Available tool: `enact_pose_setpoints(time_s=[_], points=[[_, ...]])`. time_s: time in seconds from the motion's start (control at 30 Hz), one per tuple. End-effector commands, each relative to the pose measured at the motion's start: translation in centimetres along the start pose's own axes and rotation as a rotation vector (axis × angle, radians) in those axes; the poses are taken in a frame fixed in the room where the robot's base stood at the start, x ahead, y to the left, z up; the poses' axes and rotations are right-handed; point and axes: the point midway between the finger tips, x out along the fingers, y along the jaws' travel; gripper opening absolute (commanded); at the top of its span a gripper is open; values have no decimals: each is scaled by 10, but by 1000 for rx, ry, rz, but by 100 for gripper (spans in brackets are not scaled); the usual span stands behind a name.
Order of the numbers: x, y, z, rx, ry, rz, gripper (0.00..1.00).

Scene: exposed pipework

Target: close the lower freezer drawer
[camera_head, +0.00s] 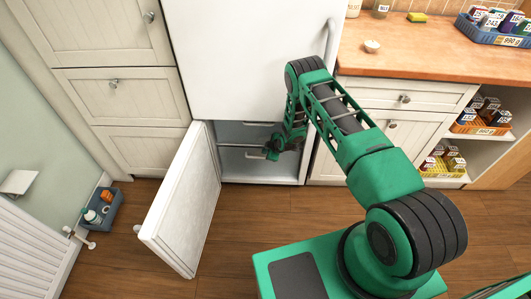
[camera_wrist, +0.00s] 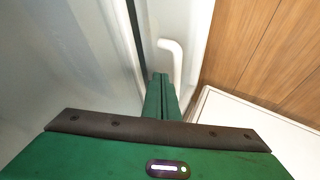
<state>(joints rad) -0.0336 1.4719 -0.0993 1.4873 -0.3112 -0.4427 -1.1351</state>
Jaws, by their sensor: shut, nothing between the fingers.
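The freezer compartment under the white fridge door (camera_head: 240,60) is open in the head view, its freezer door (camera_head: 185,205) swung out to the left. Inside, the lower freezer drawer (camera_head: 240,168) shows a pale front with a white handle (camera_head: 256,156). How far it stands out is hard to tell. My gripper (camera_head: 268,152) is inside the opening, at the right part of the drawer, close to the handle. In the wrist view, my gripper (camera_wrist: 160,78) is shut and empty, with its tips just short of a white bent handle (camera_wrist: 174,58). Contact cannot be told.
An upper drawer edge (camera_head: 262,124) shows above, in the compartment. Cabinets flank the fridge on both sides. A blue caddy with bottles (camera_head: 101,210) stands on the floor at left. The wooden floor (camera_head: 230,220) before the freezer is clear, right of the open door.

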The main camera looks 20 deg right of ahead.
Motion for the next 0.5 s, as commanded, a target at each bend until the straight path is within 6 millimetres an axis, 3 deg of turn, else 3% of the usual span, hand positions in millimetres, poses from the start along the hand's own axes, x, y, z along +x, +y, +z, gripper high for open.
enact_pose_setpoints(time_s=[0.23,0.5], points=[[2,4,0,0,0,1,0],[14,27,0,-3,1,5,0]])
